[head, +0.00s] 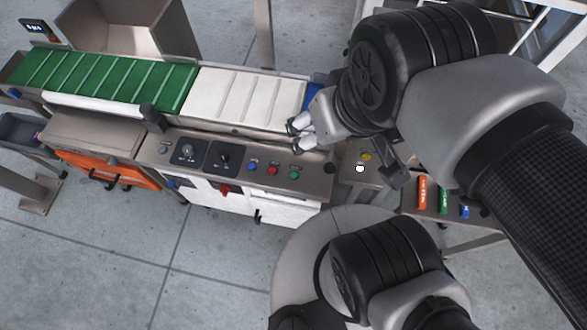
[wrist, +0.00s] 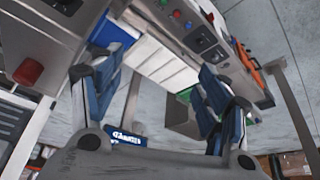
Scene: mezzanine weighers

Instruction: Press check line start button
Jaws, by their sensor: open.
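A grey control panel (head: 320,182) runs along the front of the conveyor line. It carries a blue button (head: 252,167), a red button (head: 272,170) and a green button (head: 294,175) in a row; the labels are too small to read.
Left of the buttons are two black dials (head: 188,150) (head: 224,158). A side panel (head: 345,182) at right has a yellow button (head: 366,157) and a white button (head: 360,169). The green belt (head: 100,78) and white belt (head: 245,97) lie behind. Orange, green and blue items stand on a right-hand shelf.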

